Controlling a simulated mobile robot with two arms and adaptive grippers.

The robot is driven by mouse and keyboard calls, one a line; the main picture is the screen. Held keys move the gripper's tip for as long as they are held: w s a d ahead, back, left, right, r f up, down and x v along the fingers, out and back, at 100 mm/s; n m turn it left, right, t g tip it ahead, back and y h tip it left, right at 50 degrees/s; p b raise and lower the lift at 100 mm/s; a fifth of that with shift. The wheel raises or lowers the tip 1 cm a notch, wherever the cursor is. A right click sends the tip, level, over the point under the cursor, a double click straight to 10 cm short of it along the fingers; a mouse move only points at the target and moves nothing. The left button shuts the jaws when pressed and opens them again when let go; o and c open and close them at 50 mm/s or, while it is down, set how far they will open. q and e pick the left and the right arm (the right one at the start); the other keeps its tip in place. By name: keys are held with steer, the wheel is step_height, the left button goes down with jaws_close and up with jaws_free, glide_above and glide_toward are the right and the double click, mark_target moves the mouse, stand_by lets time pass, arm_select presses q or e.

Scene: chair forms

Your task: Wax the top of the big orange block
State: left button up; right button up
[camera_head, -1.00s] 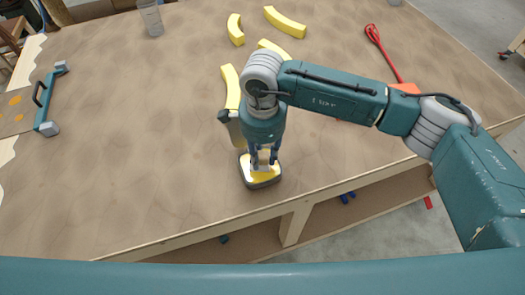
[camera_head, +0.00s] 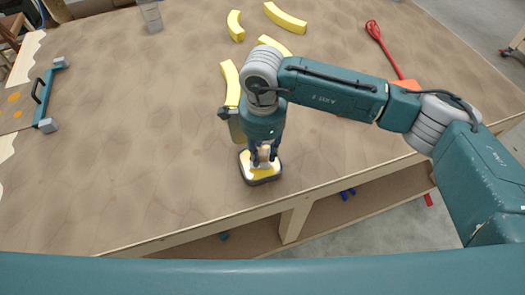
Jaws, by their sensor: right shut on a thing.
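My right gripper (camera_head: 264,155) is above the near part of the table. It is shut on a small block-like pad (camera_head: 262,178) with a yellow top and dark grey sides, which sits at or just above the tabletop; I cannot tell if it touches. An orange piece (camera_head: 408,84) shows at the right behind my right arm. The arm hides most of it, so I cannot tell whether it is the big orange block. My left gripper is not in view.
Several curved yellow pieces (camera_head: 285,18) lie on the brown table (camera_head: 130,130), one partly behind my right gripper. A red long-handled tool (camera_head: 375,35) lies at the right. A teal-handled clamp-like tool (camera_head: 45,95) is at the left edge.

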mark_target(263, 152)
steer(key=shift+f+b, duration=0.35)
steer(key=shift+s+f+b, duration=0.1)
steer(key=shift+s+b, duration=0.05)
steer(key=shift+b, duration=0.35)
stand_by(2.2)
steer(key=shift+r+p, duration=0.3)
steer(key=shift+r, duration=0.55)
steer(key=shift+r+p, duration=0.7)
steer(key=shift+r, duration=2.05)
steer(key=shift+d, duration=0.1)
steer(key=s+d+n+b, duration=0.2)
steer(key=s+d+n, duration=0.2)
steer(key=d+n, duration=0.3)
steer(key=s+d+n+b, duration=0.3)
steer(key=s+d+n, duration=0.2)
steer(key=d, duration=0.6)
steer(key=shift+s+r+n, duration=0.2)
steer(key=shift+r+n, duration=0.05)
steer(key=shift+n, duration=0.95)
